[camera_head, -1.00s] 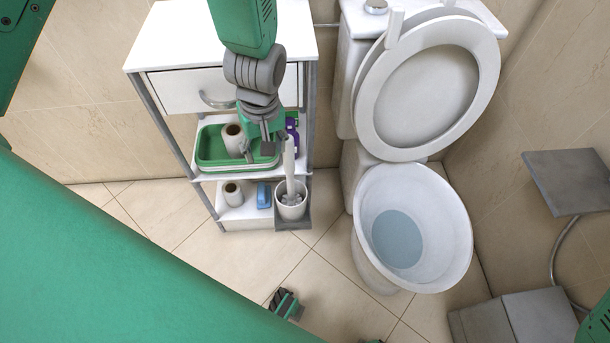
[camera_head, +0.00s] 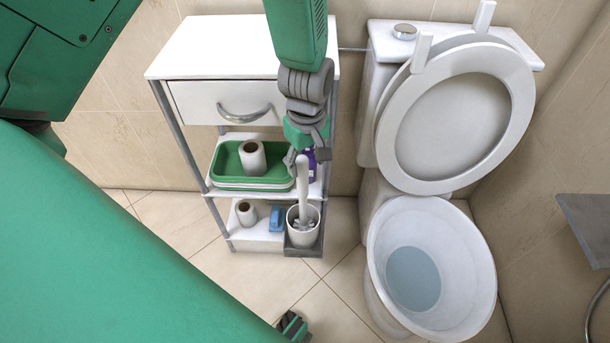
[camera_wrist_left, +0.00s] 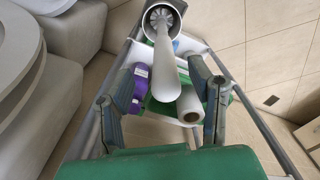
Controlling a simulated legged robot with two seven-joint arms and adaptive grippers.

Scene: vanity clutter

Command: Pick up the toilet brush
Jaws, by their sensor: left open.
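The toilet brush (camera_head: 303,190) stands upright in its white holder (camera_head: 303,236) on the grey bottom ledge of the shelf unit, its white handle pointing up. In the left wrist view the brush handle (camera_wrist_left: 165,75) points toward the camera, and its bristles lie inside the holder (camera_wrist_left: 163,14). My left gripper (camera_head: 306,158) is at the top of the handle. In the wrist view my left gripper (camera_wrist_left: 162,72) is open, with one finger on each side of the handle and gaps between. My right gripper is not in view.
The shelf unit (camera_head: 230,50) holds a green tray (camera_head: 228,182) with a paper roll (camera_head: 252,158), a purple bottle (camera_head: 311,165), a second roll (camera_head: 246,213) and a blue item (camera_head: 277,219). The toilet (camera_head: 432,270) stands close on the right, lid raised.

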